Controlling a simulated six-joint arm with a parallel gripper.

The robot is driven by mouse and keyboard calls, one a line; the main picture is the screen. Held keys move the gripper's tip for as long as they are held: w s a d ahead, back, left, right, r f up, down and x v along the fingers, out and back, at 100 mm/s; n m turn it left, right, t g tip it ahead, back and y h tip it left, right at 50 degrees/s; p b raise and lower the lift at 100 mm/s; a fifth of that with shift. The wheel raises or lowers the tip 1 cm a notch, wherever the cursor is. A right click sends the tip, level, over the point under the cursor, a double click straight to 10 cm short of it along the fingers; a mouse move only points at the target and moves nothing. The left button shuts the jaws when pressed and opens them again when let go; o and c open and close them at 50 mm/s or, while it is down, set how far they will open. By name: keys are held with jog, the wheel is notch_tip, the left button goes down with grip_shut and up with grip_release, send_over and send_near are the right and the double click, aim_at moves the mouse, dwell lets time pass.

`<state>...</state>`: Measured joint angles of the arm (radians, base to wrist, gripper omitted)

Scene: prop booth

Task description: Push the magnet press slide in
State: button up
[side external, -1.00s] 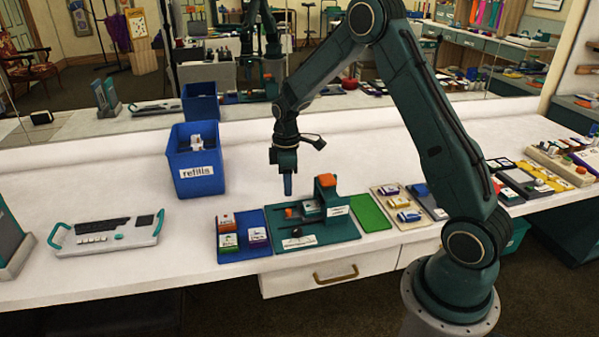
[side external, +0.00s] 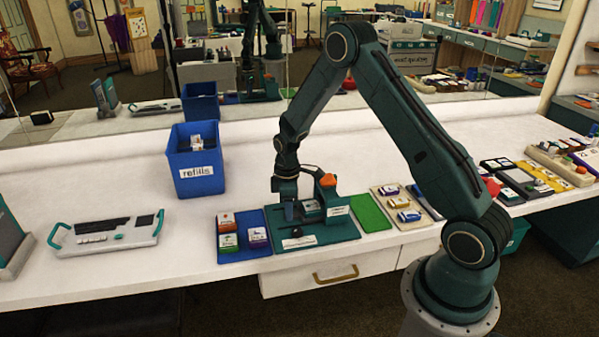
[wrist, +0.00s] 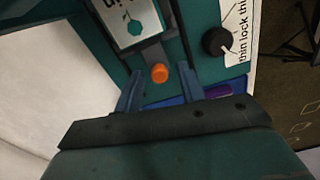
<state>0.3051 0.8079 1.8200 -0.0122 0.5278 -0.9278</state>
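The magnet press (side external: 325,233) is a dark green base plate with an upright press post topped by an orange handle (side external: 328,180). Its slide carries a white piece with a teal design (wrist: 130,22), seen in the wrist view. An orange knob (wrist: 160,73) sticks out at the slide's near end. My gripper (side external: 289,214) is low over the left part of the press and hides the knob in the side view. In the wrist view my gripper (wrist: 159,80) is open, with a finger on either side of the knob and gaps showing.
A black knob (wrist: 217,40) sits beside a printed label on the base. A blue mat (side external: 243,254) with small boxes lies left of the press, a green mat (side external: 370,213) right. A blue refills bin (side external: 196,178) stands behind. White table is clear between bin and press.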

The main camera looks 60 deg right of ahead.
aim_at(304, 206)
grip_shut()
jog(key=shift+s+d, duration=1.65)
jog(key=shift+d, duration=0.05)
grip_release()
jog(key=shift+r, duration=0.1)
notch_tip(304, 206, up, 14)
jog(key=shift+f, duration=0.2)
